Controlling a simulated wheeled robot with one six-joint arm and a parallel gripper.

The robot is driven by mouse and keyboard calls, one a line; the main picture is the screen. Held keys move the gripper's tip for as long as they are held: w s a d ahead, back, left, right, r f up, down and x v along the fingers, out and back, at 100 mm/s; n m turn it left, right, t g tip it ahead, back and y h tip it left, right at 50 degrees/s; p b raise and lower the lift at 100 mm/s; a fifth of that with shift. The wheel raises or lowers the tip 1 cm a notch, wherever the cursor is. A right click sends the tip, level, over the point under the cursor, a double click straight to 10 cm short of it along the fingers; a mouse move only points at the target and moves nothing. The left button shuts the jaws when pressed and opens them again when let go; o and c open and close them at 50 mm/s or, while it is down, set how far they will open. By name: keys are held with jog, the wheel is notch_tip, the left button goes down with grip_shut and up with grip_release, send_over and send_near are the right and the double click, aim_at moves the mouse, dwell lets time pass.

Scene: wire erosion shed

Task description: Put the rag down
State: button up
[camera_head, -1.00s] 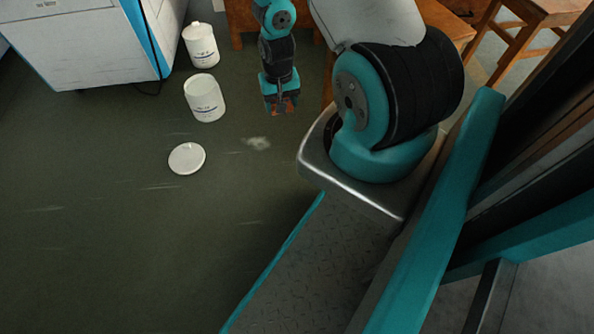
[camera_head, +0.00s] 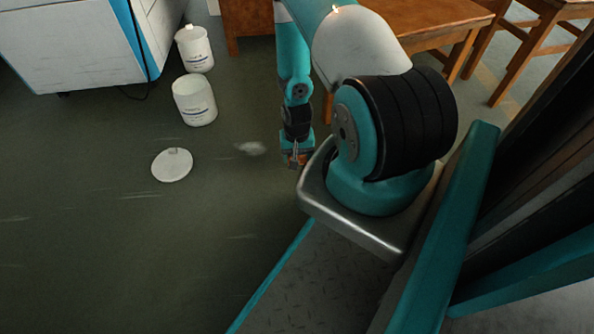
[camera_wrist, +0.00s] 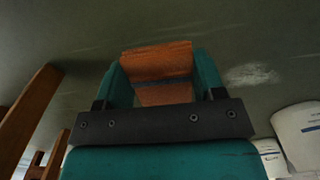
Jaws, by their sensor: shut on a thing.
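My gripper (camera_wrist: 160,78) is in the middle of the wrist view, its teal fingers closed on the orange-brown rag (camera_wrist: 157,60). The rag shows between and just beyond the fingertips, with a grey band across it. In the head view my gripper (camera_head: 297,160) points down over the dark green floor, just left of my base. Only a small orange bit of the rag (camera_head: 291,160) shows there. The floor shows beyond the rag in the wrist view. I cannot tell how high the rag is above it.
Two white containers (camera_head: 195,102) (camera_head: 194,48) and a white lid (camera_head: 172,165) are on the floor at left. A pale smudge (camera_head: 250,148) marks the floor near my gripper. A white-blue cabinet (camera_head: 75,45) and wooden tables (camera_head: 415,18) stand behind. The floor at lower left is clear.

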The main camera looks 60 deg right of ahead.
jog(key=shift+f+b, duration=1.4)
jog(key=shift+f, duration=1.1)
jog(key=shift+f, duration=0.1)
jog(key=o, duration=0.9)
notch_tip(320, 180, up, 12)
jog(key=p, duration=0.8)
jog(key=shift+w+r, duration=0.1)
jog(key=shift+r, duration=0.1)
